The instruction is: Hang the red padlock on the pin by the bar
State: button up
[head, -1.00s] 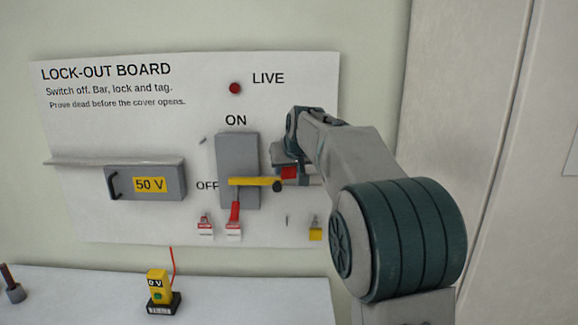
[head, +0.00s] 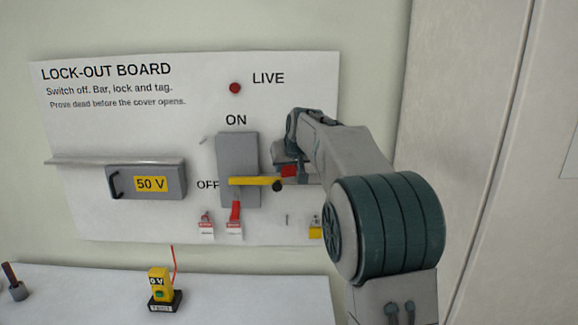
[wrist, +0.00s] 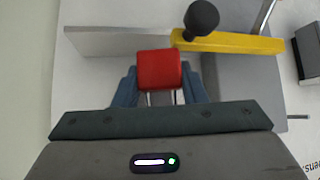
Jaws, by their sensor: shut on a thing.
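My gripper (wrist: 158,85) is shut on the red padlock (wrist: 158,68), seen as a red block between the blue fingers in the wrist view. In the head view the padlock (head: 288,170) is just right of the switch box, close to the end of the yellow bar (head: 252,182). The bar (wrist: 240,43) with its black knob (wrist: 201,17) lies just beyond and right of the padlock in the wrist view. I cannot tell whether padlock and bar touch. My arm hides part of the gripper in the head view. I cannot make out clearly which pin is by the bar.
The grey switch box (head: 238,150) stands on the white board (head: 120,220). Tags (head: 206,228) and a yellow item (head: 315,228) hang low on it. A 50 V cover box (head: 146,183) is at left. A yellow tester (head: 159,285) stands on the bench below.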

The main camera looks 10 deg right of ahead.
jog(key=o, duration=1.1)
jog(key=shift+s, duration=0.1)
jog(key=a+b+v, duration=0.1)
jog(key=b+v, duration=0.2)
jog(key=v, duration=1.1)
jog(key=s+f+g, duration=0.2)
jog(key=s+f, duration=1.2)
jog(key=s, duration=0.2)
jog(key=s+f+g, duration=0.3)
jog(key=s+f, duration=1.1)
jog(key=s, duration=0.3)
jog(key=shift+m+h, duration=0.3)
jog(key=shift+m, duration=0.1)
